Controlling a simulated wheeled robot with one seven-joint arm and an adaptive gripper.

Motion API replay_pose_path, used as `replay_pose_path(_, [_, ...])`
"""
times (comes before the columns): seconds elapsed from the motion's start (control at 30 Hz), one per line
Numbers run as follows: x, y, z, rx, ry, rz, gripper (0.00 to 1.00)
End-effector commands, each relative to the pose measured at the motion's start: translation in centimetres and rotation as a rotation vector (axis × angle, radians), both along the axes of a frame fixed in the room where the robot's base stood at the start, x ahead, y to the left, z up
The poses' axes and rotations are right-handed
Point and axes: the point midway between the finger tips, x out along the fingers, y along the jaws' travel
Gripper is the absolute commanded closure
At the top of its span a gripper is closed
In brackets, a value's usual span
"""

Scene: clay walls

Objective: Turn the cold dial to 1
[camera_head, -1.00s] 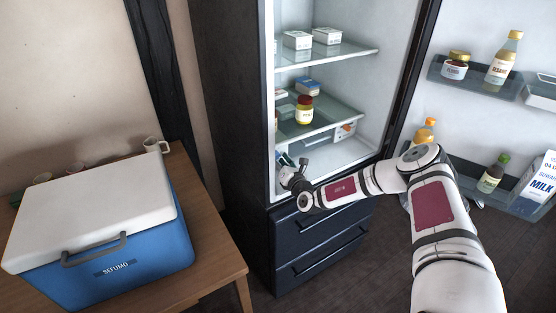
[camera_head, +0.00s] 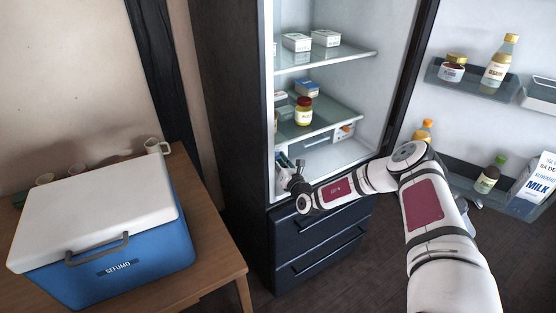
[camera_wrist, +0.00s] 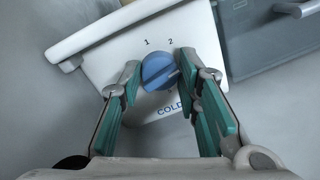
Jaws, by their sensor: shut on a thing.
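The blue round cold dial (camera_wrist: 159,71) sits on a white panel (camera_wrist: 100,62) in the wrist view. The panel is printed with 1 at upper left of the dial, 2 at upper right and COLD below. A raised grip bar crosses the dial at a slant; I cannot tell clearly which number it marks. My gripper (camera_wrist: 158,70) has one teal-padded finger on each side of the dial and is shut on it. In the head view my gripper (camera_head: 290,172) reaches into the lower left of the open fridge, and the dial is hidden there.
The fridge's glass shelf (camera_head: 318,122) with a jar (camera_head: 304,111) is above my gripper. The open door holds bottles and a milk carton (camera_head: 538,181) at right. A blue cooler (camera_head: 140,262) stands on a wooden table at left. A grey drawer (camera_wrist: 270,40) adjoins the panel.

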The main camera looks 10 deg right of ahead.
Motion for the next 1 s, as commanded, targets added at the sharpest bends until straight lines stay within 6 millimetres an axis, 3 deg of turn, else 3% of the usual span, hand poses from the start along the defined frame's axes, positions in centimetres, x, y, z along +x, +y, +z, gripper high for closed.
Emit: replay_pose_path(1.0, [-0.01, 0.19, -0.1, -0.901, -0.294, 0.002, 0.97])
